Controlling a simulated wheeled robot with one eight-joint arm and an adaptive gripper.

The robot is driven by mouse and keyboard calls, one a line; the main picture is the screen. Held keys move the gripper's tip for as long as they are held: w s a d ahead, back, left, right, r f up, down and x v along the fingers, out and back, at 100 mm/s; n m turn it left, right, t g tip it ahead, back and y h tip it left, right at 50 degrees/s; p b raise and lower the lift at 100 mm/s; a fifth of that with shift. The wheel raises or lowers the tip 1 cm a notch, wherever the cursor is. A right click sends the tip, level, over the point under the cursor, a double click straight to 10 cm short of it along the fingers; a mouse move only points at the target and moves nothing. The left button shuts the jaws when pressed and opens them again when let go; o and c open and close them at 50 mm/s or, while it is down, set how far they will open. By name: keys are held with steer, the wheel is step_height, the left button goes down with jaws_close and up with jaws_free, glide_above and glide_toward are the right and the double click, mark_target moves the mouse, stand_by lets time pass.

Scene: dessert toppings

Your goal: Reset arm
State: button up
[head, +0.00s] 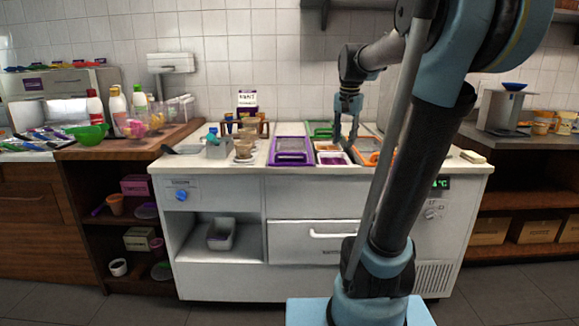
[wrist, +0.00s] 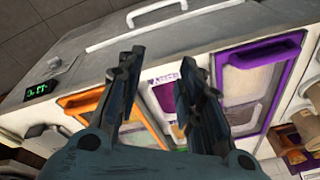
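My gripper (head: 344,128) is above the topping bins on the white counter in the head view, with my arm reaching from the right. In the wrist view my gripper (wrist: 158,84) shows its two fingers spread apart. The purple-framed bin (head: 291,158) also shows in the head view, left of the gripper. The fingers appear to be above the bins, and I cannot tell how high.
Paper cups (head: 243,149) and a grey container (head: 216,150) stand on the counter's left. A green bowl (head: 88,133) and bottles (head: 117,106) are on the left wooden counter. A scale (head: 500,108) with a blue bowl (head: 514,86) is at right.

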steer(key=s+f+n, duration=0.6)
steer(key=s+f, duration=1.7)
steer(key=s, duration=0.2)
steer(key=shift+f, duration=0.35)
steer(key=shift+w+f, duration=0.2)
steer(key=shift+w, duration=0.25)
